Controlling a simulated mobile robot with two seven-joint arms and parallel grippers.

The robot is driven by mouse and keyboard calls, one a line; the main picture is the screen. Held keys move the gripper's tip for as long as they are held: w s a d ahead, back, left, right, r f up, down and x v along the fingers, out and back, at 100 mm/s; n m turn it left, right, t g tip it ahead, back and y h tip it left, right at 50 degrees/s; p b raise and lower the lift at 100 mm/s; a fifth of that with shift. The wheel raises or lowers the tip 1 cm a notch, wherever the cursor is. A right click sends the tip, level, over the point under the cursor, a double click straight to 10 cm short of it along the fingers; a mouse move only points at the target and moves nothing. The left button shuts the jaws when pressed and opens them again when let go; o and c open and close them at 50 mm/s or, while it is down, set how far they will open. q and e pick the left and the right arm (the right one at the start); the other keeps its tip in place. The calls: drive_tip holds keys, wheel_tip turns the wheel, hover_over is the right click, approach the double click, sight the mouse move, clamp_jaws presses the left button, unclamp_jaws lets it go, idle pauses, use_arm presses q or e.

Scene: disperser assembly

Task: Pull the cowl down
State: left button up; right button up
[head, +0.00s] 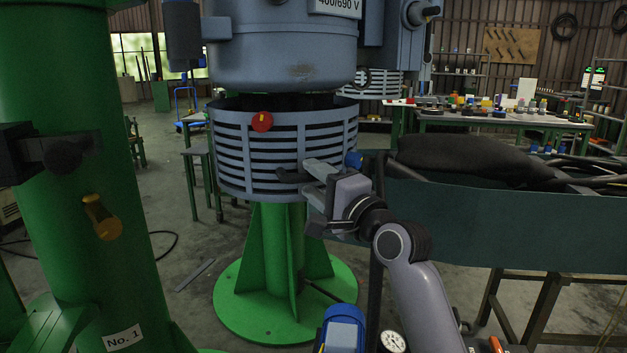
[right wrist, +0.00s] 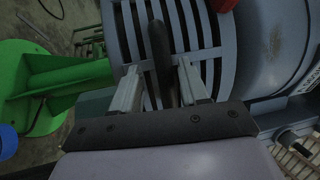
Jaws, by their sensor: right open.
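The cowl (head: 232,152) is a grey-blue slatted ring below the large grey motor housing (head: 280,50). A dark gap shows between its upper rim and the housing. A red knob (head: 262,121) sits on its front. A dark handle (head: 289,175) sticks out at its lower right front. My right gripper (head: 312,178) is at this handle. In the right wrist view, the open fingers of the gripper (right wrist: 160,82) stand on either side of the dark handle (right wrist: 158,45), in front of the cowl's slats (right wrist: 200,35). Contact cannot be told.
A green pedestal (head: 282,250) on a round base stands under the cowl. A thick green column (head: 75,190) with an orange lever (head: 102,217) stands at left. A dark teal trough (head: 490,225) holding a black bag (head: 470,158) is at right. Open floor lies between column and pedestal.

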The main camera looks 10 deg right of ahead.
drive_tip(key=v, duration=0.6)
drive_tip(key=shift+s, duration=0.1)
drive_tip(key=s+d+f+n+g+h+p, duration=0.1)
drive_tip(key=s+d+f+n+h+p, duration=0.15)
drive_tip(key=f, duration=0.45)
drive_tip(key=s+d+f+n+g+h+p, duration=0.1)
drive_tip(key=s+f, duration=0.2)
drive_tip(key=f, duration=0.4)
drive_tip(key=s+d+f+n+g+h+p, duration=0.1)
drive_tip(key=s+d+f+n+h+p, duration=0.1)
drive_tip(key=f, duration=0.4)
drive_tip(key=s+d+f+n+g+h+p, duration=0.1)
drive_tip(key=s+f+n, duration=0.3)
drive_tip(key=s, duration=0.6)
drive_tip(key=s+d+f+n+g+h+p, duration=0.1)
drive_tip(key=s+d+f+n+g+p, duration=0.1)
drive_tip(key=s+f, duration=0.7)
drive_tip(key=s+d+n+p, duration=0.1)
drive_tip(key=n+p, duration=0.1)
drive_tip(key=shift+s+n+g, duration=0.3)
drive_tip(key=shift+n, duration=0.05)
